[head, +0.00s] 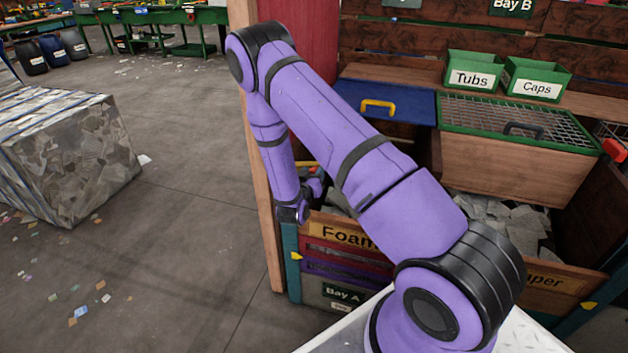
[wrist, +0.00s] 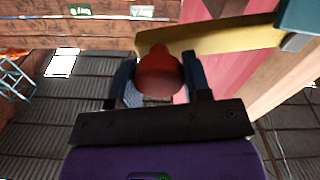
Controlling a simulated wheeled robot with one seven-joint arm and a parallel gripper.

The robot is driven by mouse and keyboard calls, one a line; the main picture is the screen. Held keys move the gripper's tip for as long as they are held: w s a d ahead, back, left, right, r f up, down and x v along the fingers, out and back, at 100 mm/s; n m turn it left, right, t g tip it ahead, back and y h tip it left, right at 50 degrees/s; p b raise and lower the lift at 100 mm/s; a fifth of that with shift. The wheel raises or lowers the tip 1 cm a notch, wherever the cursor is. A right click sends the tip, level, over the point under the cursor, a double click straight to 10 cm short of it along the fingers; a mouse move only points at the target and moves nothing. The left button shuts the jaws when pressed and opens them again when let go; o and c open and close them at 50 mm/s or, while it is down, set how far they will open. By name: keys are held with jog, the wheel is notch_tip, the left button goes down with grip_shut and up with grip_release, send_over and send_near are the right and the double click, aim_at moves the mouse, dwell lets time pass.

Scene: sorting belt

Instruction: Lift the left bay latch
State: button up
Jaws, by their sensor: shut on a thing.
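My gripper (wrist: 157,82) is shut on a red knob (wrist: 158,68) in the wrist view, with a blue finger on each side of it. The knob sits at the end of a yellow latch bar (wrist: 228,38). The bar runs right and slightly up to a teal bracket (wrist: 298,22). In the head view my purple arm reaches down beside the left bay, whose Foam sign (head: 340,233) and Bay A sign (head: 342,293) show. My arm hides most of the latch area there, and the fingertips cannot be made out.
A wooden post (head: 266,190) stands close to my forearm. A blue lid with a yellow handle (head: 378,106) and a green-framed mesh lid (head: 520,122) lie behind the bays. Green Tubs (head: 472,79) and Caps (head: 536,88) bins stand on the shelf.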

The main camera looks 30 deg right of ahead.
jog(key=w+a+r+n, duration=0.9)
jog(key=w+n, duration=0.3)
jog(key=n, duration=0.5)
jog(key=shift+w+a+r, duration=0.2)
jog(key=shift+a+r, duration=0.05)
jog(key=shift+a, duration=0.1)
jog(key=o, duration=1.2)
jog(key=shift+o, duration=0.2)
jog(key=v, duration=1.1)
